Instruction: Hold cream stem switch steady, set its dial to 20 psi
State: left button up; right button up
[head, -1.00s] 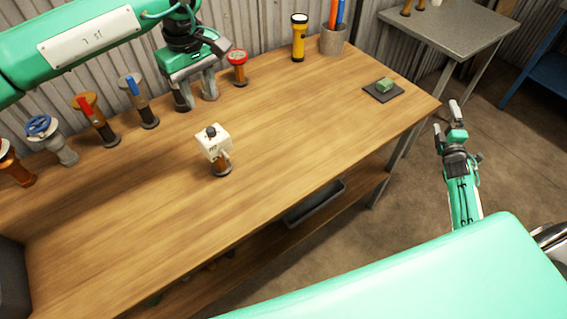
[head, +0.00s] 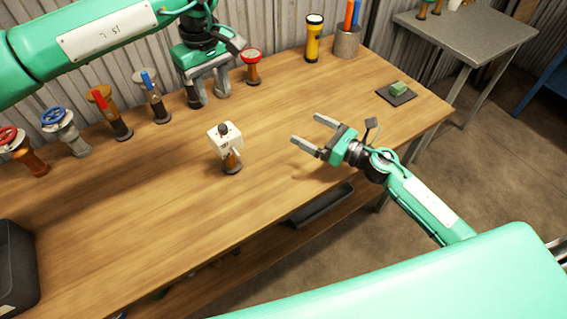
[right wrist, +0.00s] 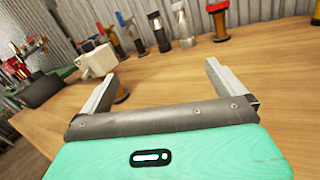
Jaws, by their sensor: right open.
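The cream stem switch (head: 224,139) stands upright on the middle of the bench, a cream box with a dark knob on top, a brown stem and a dark round base. It also shows in the right wrist view (right wrist: 96,61), beyond the left finger, which partly covers its stem. My left gripper (head: 208,98) points down behind the switch, near the wall, fingers apart and nothing seen between them. My right gripper (head: 307,130) is open and empty over the bench, to the right of the switch and apart from it, fingers pointing towards it. The dial's marks are too small to read.
Several valves stand along the wall at the left; a red-topped one (head: 252,68) is beside my left gripper. A yellow flashlight (head: 314,40), a pen cup (head: 347,42) and a green block (head: 398,88) on a dark pad are at the back right.

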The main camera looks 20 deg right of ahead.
aim_at(232, 149)
jog(key=s+a+n+g, duration=0.1)
jog(key=s+a, duration=0.1)
jog(key=a, duration=0.1)
jog(key=s+a+f+n+g+y, duration=0.1)
jog(key=s+a+n, duration=0.1)
jog(key=a, duration=0.1)
jog(key=s+a+n+g+y, duration=0.1)
jog(key=s+a, duration=0.2)
jog(key=a, duration=0.1)
jog(key=shift+s+f, duration=0.1)
jog(key=shift+f, duration=0.15)
jog(key=x, duration=1.3)
jog(key=shift+a, duration=0.3)
